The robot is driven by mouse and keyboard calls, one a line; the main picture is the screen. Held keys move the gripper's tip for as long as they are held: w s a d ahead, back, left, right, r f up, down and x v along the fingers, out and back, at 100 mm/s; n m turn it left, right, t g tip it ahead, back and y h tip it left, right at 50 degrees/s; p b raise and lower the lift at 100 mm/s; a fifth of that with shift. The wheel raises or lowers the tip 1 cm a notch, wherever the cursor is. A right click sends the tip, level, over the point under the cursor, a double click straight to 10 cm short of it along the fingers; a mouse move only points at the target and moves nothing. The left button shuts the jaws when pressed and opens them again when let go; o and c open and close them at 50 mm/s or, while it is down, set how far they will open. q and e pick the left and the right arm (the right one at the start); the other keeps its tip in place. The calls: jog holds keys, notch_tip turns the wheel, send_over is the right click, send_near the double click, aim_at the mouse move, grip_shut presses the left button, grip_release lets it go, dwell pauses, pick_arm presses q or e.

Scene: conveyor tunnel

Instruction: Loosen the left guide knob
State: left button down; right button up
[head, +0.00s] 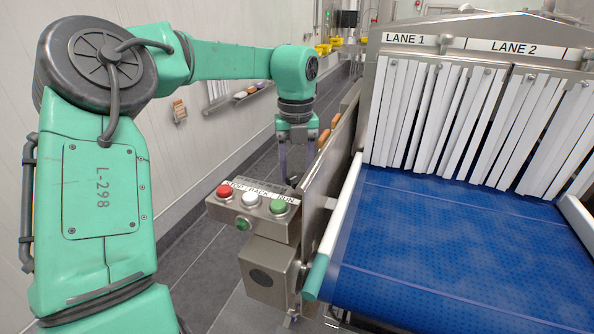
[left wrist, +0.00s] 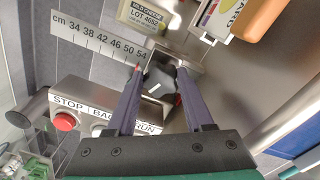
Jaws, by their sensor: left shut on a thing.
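The left guide knob (left wrist: 160,76) is dark grey with a pale mark and sits beside the end of a centimetre scale (left wrist: 98,38) in the left wrist view. My left gripper (left wrist: 160,66) has its two fingers on either side of the knob and is shut on it. In the head view the left gripper (head: 294,182) points down behind the button box, at the outer side of the conveyor's metal wall. The fingers hide part of the knob. My right gripper is in neither view.
A button box (head: 252,211) with red, white and green buttons stands close in front of the gripper. The metal side wall (head: 325,190) lies to its right, beside the blue belt (head: 430,250). A cheese pack (left wrist: 146,16) lies beyond the knob. White strips (head: 430,115) hang at the tunnel.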

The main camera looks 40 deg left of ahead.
aim_at(296, 175)
pick_arm(q)
jog(key=shift+n, duration=1.3)
jog(key=shift+c, duration=1.4)
grip_release()
jog(key=shift+r, duration=0.1)
jog(key=shift+r, duration=0.4)
notch_tip(296, 175, up, 14)
jog(key=p, duration=0.2)
jog(key=shift+f, duration=0.15)
jog(key=shift+s, duration=0.1)
